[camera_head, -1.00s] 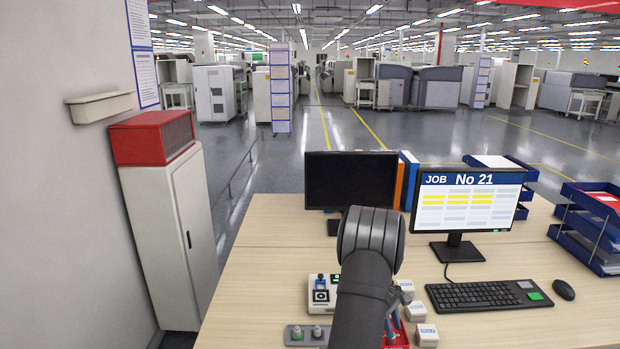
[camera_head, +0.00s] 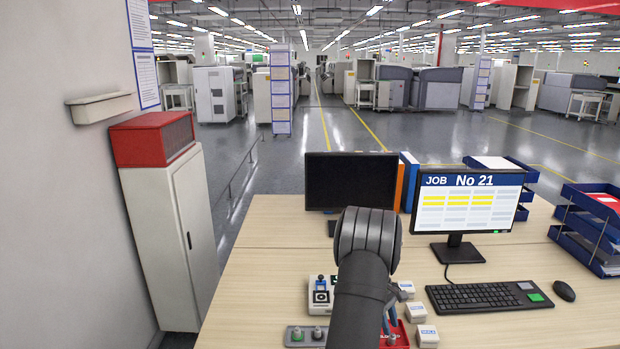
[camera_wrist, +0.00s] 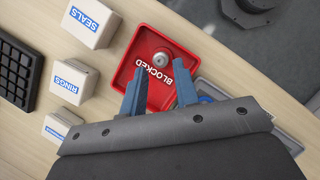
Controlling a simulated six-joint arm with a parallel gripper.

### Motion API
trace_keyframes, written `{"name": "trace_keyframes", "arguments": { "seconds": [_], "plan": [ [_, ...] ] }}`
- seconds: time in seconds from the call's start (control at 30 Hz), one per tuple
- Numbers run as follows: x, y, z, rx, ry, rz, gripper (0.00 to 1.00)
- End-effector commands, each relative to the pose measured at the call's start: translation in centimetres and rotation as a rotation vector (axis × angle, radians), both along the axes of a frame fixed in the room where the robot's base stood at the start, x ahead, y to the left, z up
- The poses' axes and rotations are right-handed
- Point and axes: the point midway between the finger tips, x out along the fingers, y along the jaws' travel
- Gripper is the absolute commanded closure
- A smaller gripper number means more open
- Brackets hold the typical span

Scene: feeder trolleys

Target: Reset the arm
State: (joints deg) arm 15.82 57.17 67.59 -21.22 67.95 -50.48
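My gripper (camera_wrist: 160,80) shows in the wrist view with its two blue fingers apart and nothing between them. It is over the red tray marked BLOCKED (camera_wrist: 126,73). A round silver part (camera_wrist: 160,60) sits in the tray, just beyond the fingertips; I cannot tell the height gap. In the head view my dark arm reaches over the desk, and it hides most of my gripper (camera_head: 388,318) and part of the red tray (camera_head: 402,338).
White boxes marked SEALS (camera_wrist: 90,20) and RINGS (camera_wrist: 73,82) stand beside the tray. A keyboard (camera_head: 485,296), a mouse (camera_head: 564,290), a lit monitor (camera_head: 468,200) reading JOB No 21 and a dark monitor (camera_head: 350,180) stand on the desk. A control box (camera_head: 320,296) is left of my arm.

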Motion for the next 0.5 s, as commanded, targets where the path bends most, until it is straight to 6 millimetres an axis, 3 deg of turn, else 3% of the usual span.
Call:
{"name": "trace_keyframes", "arguments": {
  "seconds": [0.43, 0.5],
  "plan": [
    [2.4, 2.5, 8.4, 0.001, 0.000, 0.001, 0.72],
    [1.8, 2.0, 6.7, 0.003, 0.007, -0.002, 0.72]
  ]
}}
